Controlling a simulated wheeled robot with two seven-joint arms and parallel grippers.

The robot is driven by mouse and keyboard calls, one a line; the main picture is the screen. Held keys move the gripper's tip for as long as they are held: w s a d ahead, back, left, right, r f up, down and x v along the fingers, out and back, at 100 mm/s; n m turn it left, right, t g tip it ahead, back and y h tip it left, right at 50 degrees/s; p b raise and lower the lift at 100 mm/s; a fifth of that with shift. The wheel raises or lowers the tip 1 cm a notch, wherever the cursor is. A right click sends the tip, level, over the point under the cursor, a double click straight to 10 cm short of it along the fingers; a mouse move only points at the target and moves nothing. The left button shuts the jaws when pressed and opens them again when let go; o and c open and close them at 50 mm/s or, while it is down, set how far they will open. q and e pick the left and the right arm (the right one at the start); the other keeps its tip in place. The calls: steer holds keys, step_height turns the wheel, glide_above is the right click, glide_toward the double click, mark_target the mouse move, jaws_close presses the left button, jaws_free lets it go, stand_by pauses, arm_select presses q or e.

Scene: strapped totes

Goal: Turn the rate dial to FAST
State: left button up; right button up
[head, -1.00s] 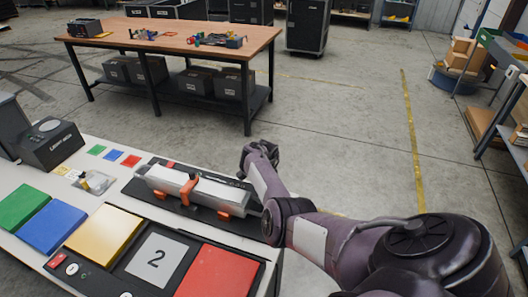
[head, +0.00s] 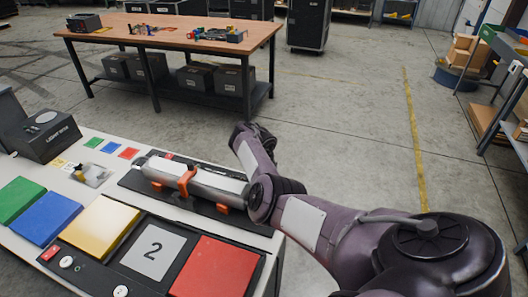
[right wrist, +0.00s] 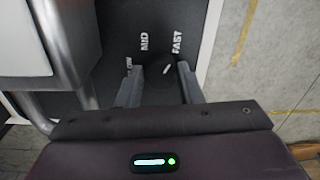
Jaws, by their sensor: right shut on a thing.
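The rate dial (right wrist: 158,74) is a dark knob on a black panel in the right wrist view. Its short white mark slants up and right, toward the FAST label (right wrist: 177,42). The MID label (right wrist: 144,42) is up and left of the knob, and a partly hidden label is further left. My right gripper (right wrist: 158,80) has a finger on each side of the knob and is shut on it. In the head view my right gripper (head: 255,136) is at the far right end of the black device (head: 205,184); the dial is hidden there. My left gripper is not in view.
A grey cylinder with an orange clamp (head: 186,181) lies along the device, close to my right gripper. Colored pads, including a red one (head: 212,267), cover the near bench. A wooden table (head: 170,36) stands behind.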

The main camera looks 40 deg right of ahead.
steer(key=shift+m, duration=0.5)
steer(key=o, duration=1)
steer(key=shift+c, duration=0.2)
steer(key=r, duration=0.2)
steer(key=r+p, duration=0.1)
steer(key=r, duration=0.4)
steer(key=shift+a+r+p, duration=0.1)
steer(key=shift+a+p, duration=0.15)
steer(key=shift+p, duration=0.15)
steer(key=shift+r, duration=0.35)
steer(key=shift+s, duration=0.1)
steer(key=shift+f, duration=0.1)
